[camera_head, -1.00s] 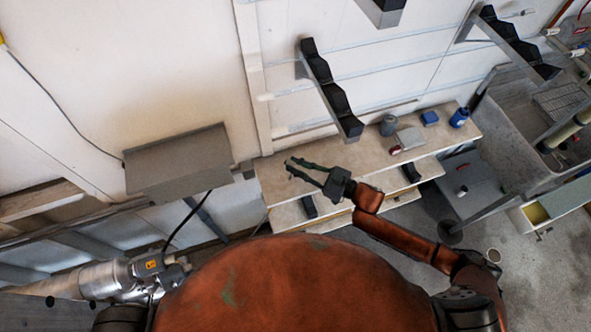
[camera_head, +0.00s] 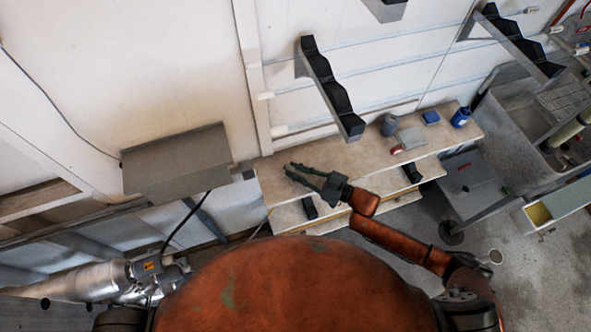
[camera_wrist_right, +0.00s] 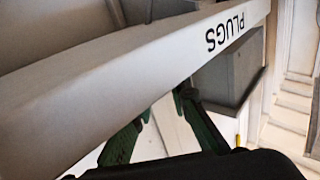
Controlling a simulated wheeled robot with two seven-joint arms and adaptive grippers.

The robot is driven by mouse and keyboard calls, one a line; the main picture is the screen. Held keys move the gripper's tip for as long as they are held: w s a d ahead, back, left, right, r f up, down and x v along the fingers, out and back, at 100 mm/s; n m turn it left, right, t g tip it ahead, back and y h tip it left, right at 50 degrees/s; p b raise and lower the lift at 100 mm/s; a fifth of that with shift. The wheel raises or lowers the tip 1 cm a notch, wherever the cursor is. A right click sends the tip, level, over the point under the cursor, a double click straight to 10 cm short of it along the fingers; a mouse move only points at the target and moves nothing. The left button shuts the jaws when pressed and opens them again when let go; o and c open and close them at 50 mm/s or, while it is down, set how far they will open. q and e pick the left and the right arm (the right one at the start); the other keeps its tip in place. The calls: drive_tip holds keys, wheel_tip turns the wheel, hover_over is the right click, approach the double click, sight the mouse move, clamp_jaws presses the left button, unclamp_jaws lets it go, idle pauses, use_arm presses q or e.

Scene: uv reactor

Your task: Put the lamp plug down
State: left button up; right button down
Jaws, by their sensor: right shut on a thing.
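My right gripper (camera_head: 291,169) is over the left end of the pale worktop (camera_head: 350,157) in the head view, its fingers pointing left. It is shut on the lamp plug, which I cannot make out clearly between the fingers. In the wrist view the green fingertips (camera_wrist_right: 163,103) show just below a long pale ledge marked PLUGS (camera_wrist_right: 160,75). I cannot tell whether the fingers touch that ledge. My left gripper is not in view.
A grey box (camera_head: 176,163) is on the wall left of the worktop. A black-padded bracket (camera_head: 330,88) juts out above it. A grey jar (camera_head: 389,124), a blue box (camera_head: 430,117) and a blue container (camera_head: 460,117) stand toward the right end. A metal cylinder (camera_head: 80,282) lies lower left.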

drive_tip(key=shift+f, duration=0.15)
drive_tip(key=c, duration=1.8)
unclamp_jaws()
drive_tip(key=shift+d+r+p, duration=0.15)
drive_tip(key=shift+r+p, duration=0.25)
drive_tip(key=shift+r, duration=0.35)
drive_tip(key=v, duration=1.1)
drive_tip(key=shift+s+d+f, duration=0.1)
drive_tip(key=shift+s+d, duration=0.1)
drive_tip(key=shift+d, duration=0.1)
